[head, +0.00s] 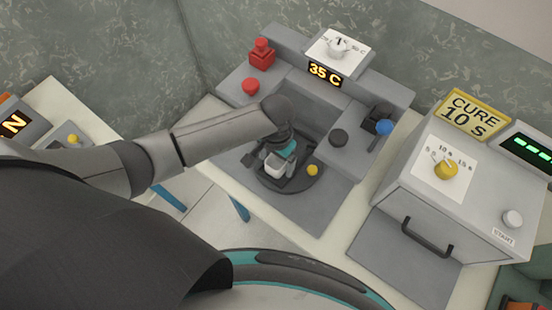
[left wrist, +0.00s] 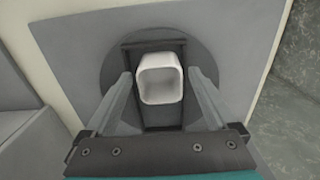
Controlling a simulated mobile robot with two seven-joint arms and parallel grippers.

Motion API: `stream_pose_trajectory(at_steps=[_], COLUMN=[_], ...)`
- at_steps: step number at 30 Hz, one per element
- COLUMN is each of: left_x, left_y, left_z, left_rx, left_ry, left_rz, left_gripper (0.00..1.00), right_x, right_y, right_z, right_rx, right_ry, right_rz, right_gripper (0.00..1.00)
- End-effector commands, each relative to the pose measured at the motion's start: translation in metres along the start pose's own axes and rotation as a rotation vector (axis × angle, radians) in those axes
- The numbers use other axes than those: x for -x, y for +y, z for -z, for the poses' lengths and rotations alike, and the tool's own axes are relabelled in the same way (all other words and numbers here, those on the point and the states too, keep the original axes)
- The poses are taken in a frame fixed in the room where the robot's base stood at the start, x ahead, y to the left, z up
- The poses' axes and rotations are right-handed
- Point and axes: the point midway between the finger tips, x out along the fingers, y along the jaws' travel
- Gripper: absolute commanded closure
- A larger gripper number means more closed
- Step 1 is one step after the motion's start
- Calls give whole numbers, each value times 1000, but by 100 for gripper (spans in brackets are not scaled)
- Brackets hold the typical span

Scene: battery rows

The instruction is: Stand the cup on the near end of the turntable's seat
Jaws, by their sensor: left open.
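The white cup (head: 274,167) has a rounded-square mouth and stands at the dark seat of the round grey turntable (head: 313,187). In the left wrist view the cup (left wrist: 160,78) appears upright and open toward the camera, over the seat (left wrist: 163,116), inside the turntable disc (left wrist: 205,60). Bare seat shows on both sides of it along its length. My left gripper (head: 268,166) is over the turntable. In the left wrist view its fingers (left wrist: 161,85) are apart, one on each side of the cup, with gaps. The cup's base is hidden. My right gripper is not in view.
A curing box with a handle (head: 428,238) stands to the right.

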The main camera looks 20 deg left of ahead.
Motion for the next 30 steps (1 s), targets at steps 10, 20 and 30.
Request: stream_pose_trajectory(at_steps=[10, 20, 30], left_x=[34, 102, 124], left_y=[0, 0, 0], left_z=[1, 1, 0], left_rx=[0, -1, 1], left_ry=[3, 4, 0], left_rz=[-1, -1, 0], left_gripper=[9, 9, 9], right_x=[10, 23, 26], right_y=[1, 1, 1], right_z=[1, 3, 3], right_rx=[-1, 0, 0], right_ry=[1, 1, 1], right_rz=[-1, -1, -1], right_gripper=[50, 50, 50])
